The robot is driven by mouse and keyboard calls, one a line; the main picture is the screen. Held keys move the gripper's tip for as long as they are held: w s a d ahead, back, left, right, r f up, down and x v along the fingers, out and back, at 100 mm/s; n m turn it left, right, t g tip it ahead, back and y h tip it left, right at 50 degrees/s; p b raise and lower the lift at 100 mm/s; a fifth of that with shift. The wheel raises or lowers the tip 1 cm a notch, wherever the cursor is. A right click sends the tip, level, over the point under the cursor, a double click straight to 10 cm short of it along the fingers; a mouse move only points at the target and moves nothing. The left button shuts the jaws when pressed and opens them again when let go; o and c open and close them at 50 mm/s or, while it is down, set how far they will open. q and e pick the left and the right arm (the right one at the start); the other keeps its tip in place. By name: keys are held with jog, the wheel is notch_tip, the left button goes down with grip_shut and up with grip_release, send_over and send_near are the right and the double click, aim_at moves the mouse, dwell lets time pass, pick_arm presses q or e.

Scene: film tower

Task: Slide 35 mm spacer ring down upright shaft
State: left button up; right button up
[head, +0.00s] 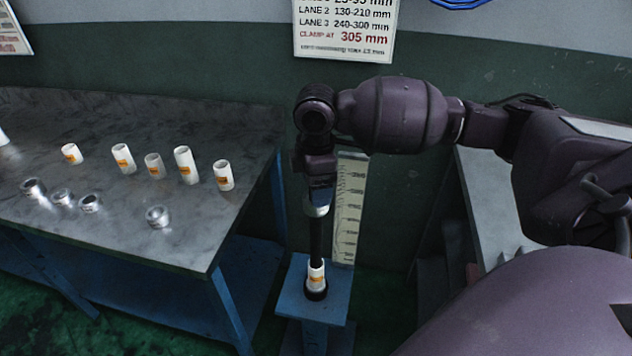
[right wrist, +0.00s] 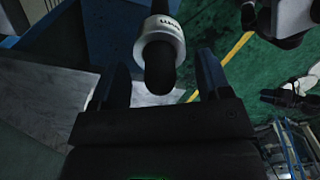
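The upright shaft (head: 316,238) is a dark rod standing on a blue pedestal (head: 337,305). A white spacer with an orange label (head: 316,274) sits around its foot. A silver ring (head: 318,208) is around the shaft's upper part, just under my right gripper (head: 319,198). In the right wrist view the shaft's rounded dark end (right wrist: 160,75) points toward the camera, and the silver ring (right wrist: 160,42) encircles it just below the tip. My right gripper's fingers (right wrist: 160,85) stand apart on both sides, with gaps to the ring. The ring's print is unreadable. My left gripper is out of view.
A metal-topped table (head: 110,235) at left carries several white labelled tubes (head: 123,158) and several silver rings (head: 157,216). A scale board (head: 349,208) stands close behind the shaft. A sign (head: 345,28) hangs on the wall. A grey surface (head: 492,205) lies at right.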

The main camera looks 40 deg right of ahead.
jog(key=shift+o, duration=1.4)
jog(key=shift+r, duration=0.1)
jog(key=shift+r, duration=0.35)
notch_tip(320, 180, up, 8)
jog(key=shift+r+p, duration=0.15)
jog(key=shift+p, duration=0.8)
jog(key=shift+r, duration=0.85)
jog(key=shift+f, duration=0.1)
